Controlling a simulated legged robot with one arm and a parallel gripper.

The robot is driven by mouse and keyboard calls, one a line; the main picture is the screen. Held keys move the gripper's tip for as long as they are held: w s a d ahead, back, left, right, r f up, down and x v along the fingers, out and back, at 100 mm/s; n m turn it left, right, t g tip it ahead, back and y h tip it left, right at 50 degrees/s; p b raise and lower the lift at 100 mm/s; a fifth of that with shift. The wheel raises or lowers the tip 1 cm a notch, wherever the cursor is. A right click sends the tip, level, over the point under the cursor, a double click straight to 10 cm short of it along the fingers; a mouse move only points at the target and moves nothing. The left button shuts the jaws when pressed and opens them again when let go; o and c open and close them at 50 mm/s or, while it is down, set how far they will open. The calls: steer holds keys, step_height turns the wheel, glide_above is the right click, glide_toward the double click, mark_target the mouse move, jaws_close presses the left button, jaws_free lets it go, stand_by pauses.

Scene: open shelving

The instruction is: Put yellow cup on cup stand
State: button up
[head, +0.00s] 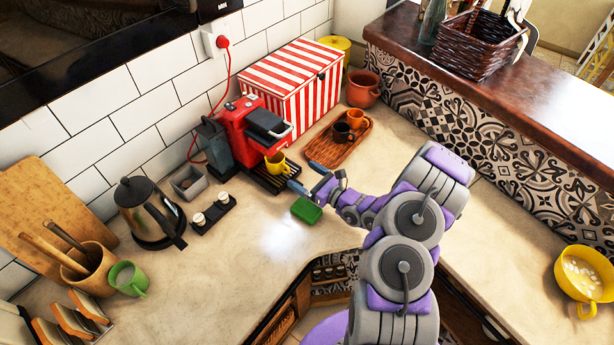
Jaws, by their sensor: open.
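A small yellow cup (276,163) stands upright on the black ribbed platform (262,181) at the front of the red coffee machine (247,128). My gripper (308,177) is open and empty, just right of the cup, with its two blue fingers pointing toward the machine. The fingers look apart from the cup. No thing is plainly marked as the cup stand; the ribbed platform sits under the cup, and a wooden tray (320,152) holds an orange cup (357,119) and a dark cup (342,132).
A green sponge-like block (307,210) lies below my gripper. A red-striped box (292,88) stands behind the machine. A kettle (148,208), a green mug (128,279) and a small black holder (213,214) are at left. The counter between them and the block is clear.

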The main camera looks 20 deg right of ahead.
steer(key=s+a+r+n+g+y, duration=0.3)
steer(key=a+r+n, duration=0.2)
steer(key=a+r, duration=0.2)
steer(key=s+a+r+n+g+y, duration=0.2)
steer(key=a+r+n+g+y, duration=0.15)
steer(key=a+r, duration=0.3)
steer(key=s+a+r+n+g, duration=0.4)
steer(key=s+a+n+g, duration=0.1)
steer(key=s, duration=0.2)
steer(key=s+a+r+n+g, duration=0.4)
steer(key=s+n+g, duration=0.1)
steer(key=s+n, duration=0.15)
steer(key=s+d+n+g+h, duration=0.25)
steer(key=s+n+h, duration=0.45)
steer(key=s, duration=0.9)
steer(key=s+d+r+n+t+h, duration=0.1)
steer(key=s+d+h, duration=0.2)
steer(key=d, duration=0.3)
steer(key=s+d+r+n+t+h, duration=0.1)
steer(key=s+d+h, duration=0.3)
steer(key=d+h, duration=0.2)
steer(key=shift+s+d+n, duration=0.3)
steer(key=shift+d, duration=0.25)
